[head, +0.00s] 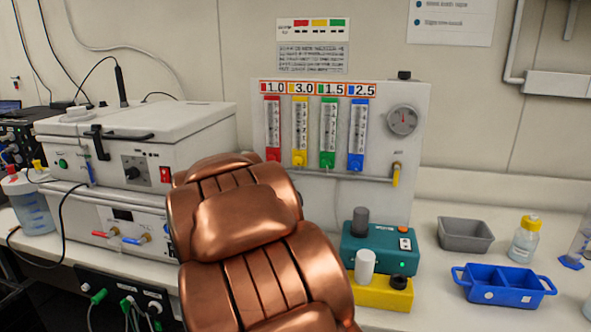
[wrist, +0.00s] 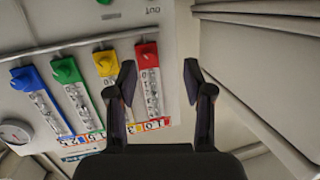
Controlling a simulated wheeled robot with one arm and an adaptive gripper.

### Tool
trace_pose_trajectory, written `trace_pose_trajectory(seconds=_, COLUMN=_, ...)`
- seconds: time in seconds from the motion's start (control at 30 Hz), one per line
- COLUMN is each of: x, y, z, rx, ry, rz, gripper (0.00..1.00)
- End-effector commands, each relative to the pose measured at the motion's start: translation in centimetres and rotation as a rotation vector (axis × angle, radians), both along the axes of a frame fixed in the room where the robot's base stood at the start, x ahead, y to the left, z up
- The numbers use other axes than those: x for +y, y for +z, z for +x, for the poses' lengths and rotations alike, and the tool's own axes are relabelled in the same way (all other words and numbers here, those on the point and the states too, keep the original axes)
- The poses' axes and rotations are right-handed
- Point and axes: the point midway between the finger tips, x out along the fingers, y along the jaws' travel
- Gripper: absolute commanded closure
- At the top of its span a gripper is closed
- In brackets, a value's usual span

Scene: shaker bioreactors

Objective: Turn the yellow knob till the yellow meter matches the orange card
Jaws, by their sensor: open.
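The yellow knob (head: 299,157) sits at the bottom of the yellow meter (head: 300,124) on the white panel. Above that meter is an orange-edged card (head: 302,87) reading 3.0. The meter's own level is too small to read. The wrist view shows the panel upside down, with the yellow knob (wrist: 105,63) left of my gripper (wrist: 160,82). My gripper is open with nothing between its fingers. In the head view my arm hides the gripper.
Red (head: 273,154), green (head: 327,158) and blue (head: 356,160) knobs flank the yellow one closely. A white box machine (head: 190,115) stands left of the panel. A teal device (head: 378,245), grey tray (head: 465,235) and blue rack (head: 500,290) are on the bench at right.

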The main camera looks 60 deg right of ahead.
Motion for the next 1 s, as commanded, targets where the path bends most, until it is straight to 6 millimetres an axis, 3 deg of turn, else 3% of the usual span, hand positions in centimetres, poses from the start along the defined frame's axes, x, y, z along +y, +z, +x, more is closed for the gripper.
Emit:
trace_pose_trajectory(seconds=0.03, x=-2.0, y=0.2, z=-1.2, rx=-0.014, ry=-0.056, rz=-0.039, gripper=0.48)
trace_pose_trajectory(seconds=0.13, x=-4.8, y=1.2, z=-3.3, rx=-0.039, ry=-0.151, rz=-0.112, gripper=0.48)
trace_pose_trajectory(seconds=0.33, x=-7.2, y=2.4, z=-5.6, rx=-0.056, ry=-0.242, rz=-0.183, gripper=0.48)
trace_pose_trajectory(seconds=0.57, x=-8.8, y=2.5, z=-5.3, rx=-0.058, ry=-0.249, rz=-0.186, gripper=0.48)
trace_pose_trajectory(seconds=1.0, x=-13.5, y=2.4, z=-3.7, rx=-0.057, ry=-0.247, rz=-0.184, gripper=0.48)
